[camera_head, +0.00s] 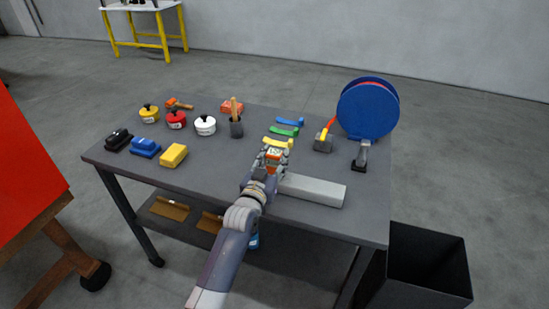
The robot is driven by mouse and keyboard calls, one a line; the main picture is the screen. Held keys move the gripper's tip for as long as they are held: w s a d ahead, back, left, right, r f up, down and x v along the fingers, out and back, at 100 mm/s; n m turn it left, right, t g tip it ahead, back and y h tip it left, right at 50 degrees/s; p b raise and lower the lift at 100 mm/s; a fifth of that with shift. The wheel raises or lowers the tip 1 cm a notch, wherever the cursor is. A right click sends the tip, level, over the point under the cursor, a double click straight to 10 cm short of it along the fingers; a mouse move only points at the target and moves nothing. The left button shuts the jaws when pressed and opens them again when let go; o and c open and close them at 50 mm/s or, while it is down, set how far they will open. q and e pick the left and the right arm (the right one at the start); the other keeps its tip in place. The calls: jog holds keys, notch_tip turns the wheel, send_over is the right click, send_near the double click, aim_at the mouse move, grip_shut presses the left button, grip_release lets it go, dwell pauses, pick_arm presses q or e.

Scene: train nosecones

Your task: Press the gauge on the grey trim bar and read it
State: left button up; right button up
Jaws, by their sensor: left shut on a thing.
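The grey trim bar (318,191) lies flat on the dark table, near its front edge and right of centre. My left gripper (272,156) is at the bar's left end, its arm reaching in from the bottom of the view. It is shut on a small orange and pale thing, seemingly the gauge (273,153). The fingers hide much of the gauge. I cannot tell whether it touches the bar, and no reading is legible. My right gripper is not in view.
Yellow, green and blue curved pieces (284,132) lie just behind my gripper. A yellow block (173,155), several tins and a dark brush cup (236,129) stand to the left. A blue disc (368,108) stands at the back right. A black bin (428,262) is beside the table.

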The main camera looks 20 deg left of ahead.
pick_arm(q)
notch_tip(320, 180, up, 2)
jog(key=shift+r+p, duration=0.1)
jog(key=shift+p, duration=0.9)
notch_tip(320, 180, up, 5)
jog(key=p, duration=0.4)
jog(key=shift+f, duration=0.2)
